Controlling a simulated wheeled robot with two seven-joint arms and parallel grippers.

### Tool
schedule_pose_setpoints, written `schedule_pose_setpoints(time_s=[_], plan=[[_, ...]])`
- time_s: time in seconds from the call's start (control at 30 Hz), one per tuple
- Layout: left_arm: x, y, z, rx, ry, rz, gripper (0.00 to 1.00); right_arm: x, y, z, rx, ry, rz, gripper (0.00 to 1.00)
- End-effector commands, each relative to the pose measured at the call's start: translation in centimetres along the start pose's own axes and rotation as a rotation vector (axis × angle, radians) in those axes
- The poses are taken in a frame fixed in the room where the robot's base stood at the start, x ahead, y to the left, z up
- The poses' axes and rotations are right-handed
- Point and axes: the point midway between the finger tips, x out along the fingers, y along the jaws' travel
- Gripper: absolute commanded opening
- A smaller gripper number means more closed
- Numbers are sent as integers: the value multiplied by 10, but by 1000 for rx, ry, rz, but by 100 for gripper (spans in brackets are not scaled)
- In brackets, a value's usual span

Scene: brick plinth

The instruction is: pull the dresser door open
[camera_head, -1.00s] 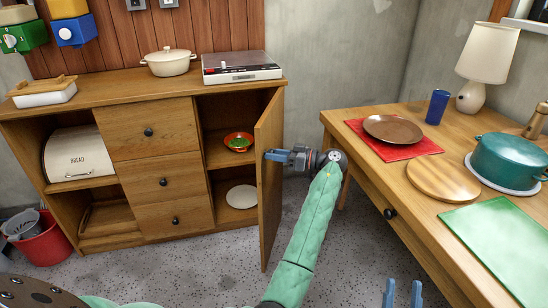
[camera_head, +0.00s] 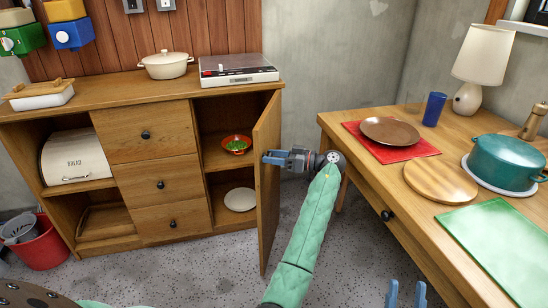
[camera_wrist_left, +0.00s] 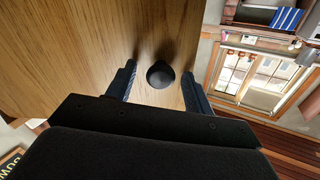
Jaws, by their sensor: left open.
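The dresser (camera_head: 160,225) stands against the back wall. Its wooden door (camera_head: 268,185), on the right side, is swung wide open and seen nearly edge-on. The door's dark round knob (camera_wrist_left: 160,74) shows in the left wrist view, between the two fingers of my left gripper (camera_wrist_left: 160,88). These fingers are apart, one on each side of the knob, with gaps visible. In the head view, my left gripper (camera_head: 272,158) is at the door's edge, and the knob is hidden there. My right gripper (camera_head: 405,294) is open and empty at the bottom edge.
The open compartment holds a red bowl (camera_head: 237,144) and a white plate (camera_head: 240,199). A table (camera_head: 400,225) with a plate, pot and lamp stands close on the right. A red bucket (camera_head: 42,248) is at the left. The floor (camera_head: 205,262) before the dresser is clear.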

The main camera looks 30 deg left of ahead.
Motion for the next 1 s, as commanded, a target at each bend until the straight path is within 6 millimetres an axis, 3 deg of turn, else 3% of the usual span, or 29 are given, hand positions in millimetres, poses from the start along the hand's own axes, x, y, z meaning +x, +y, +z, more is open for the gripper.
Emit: schedule_pose_setpoints(time_s=[0.27, 0.4, 1.0], plan=[[0, -4, -17, -3, 0, 0, 52, -1, 1, 8, 3, -31, 3, 36], [0, -9, -43, -4, 0, 1, 52, -21, 2, 39, 9, -145, 14, 36], [-93, -54, -90, -1, -1, 2, 52, -47, 3, 85, 23, -323, 23, 36]])
